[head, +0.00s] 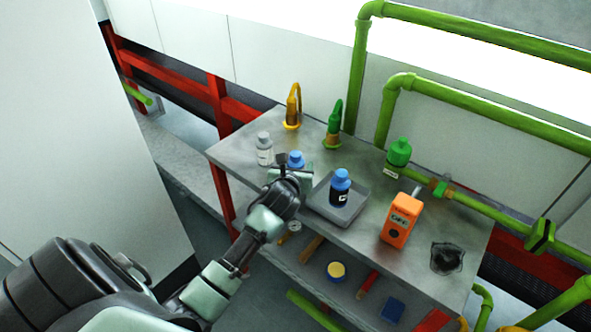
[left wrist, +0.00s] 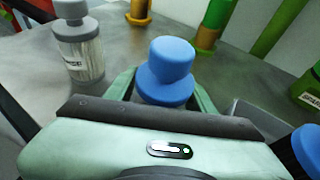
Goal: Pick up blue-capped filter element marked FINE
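A blue-capped element (head: 296,158) stands on the grey bench, its body and any marking hidden by my left gripper. Its blue cap (left wrist: 167,72) is large in the left wrist view. My left gripper (head: 290,172) is at this element, with one pale green finger on each side of it, close below the cap. Whether the fingers press on it cannot be seen. A second blue-capped bottle (head: 340,188), dark with a white label, stands in a grey tray (head: 352,212); its label is too small to read. My right gripper is not in view.
A grey-capped bottle (head: 264,148) stands left of the gripper. Behind are a yellow fitting (head: 292,107) and a green fitting (head: 334,124).

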